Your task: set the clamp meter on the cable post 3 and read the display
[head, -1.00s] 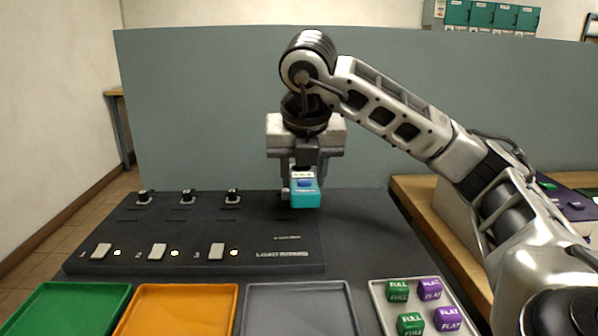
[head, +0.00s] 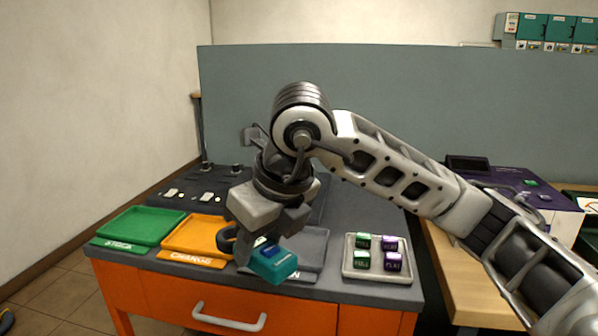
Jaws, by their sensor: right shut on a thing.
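The teal clamp meter (head: 272,264) has a small blue display and a dark clamp loop. My right gripper (head: 262,243) is shut on it and holds it tilted over the front of the table, in front of the grey tray. I cannot read any figures on the display. The dark load board (head: 190,182) lies at the back left of the table. Two cable posts show on it, one at the left (head: 206,167) and another beside it (head: 236,169). Cable post 3 is hidden behind my right arm. My left gripper is out of view.
A green tray (head: 104,241), an orange tray (head: 172,252) and a grey tray (head: 318,238) line the front of the table. A pale tray (head: 350,273) holds green and purple cubes. A drawer handle (head: 228,316) sticks out below. Bare tabletop shows right of the board.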

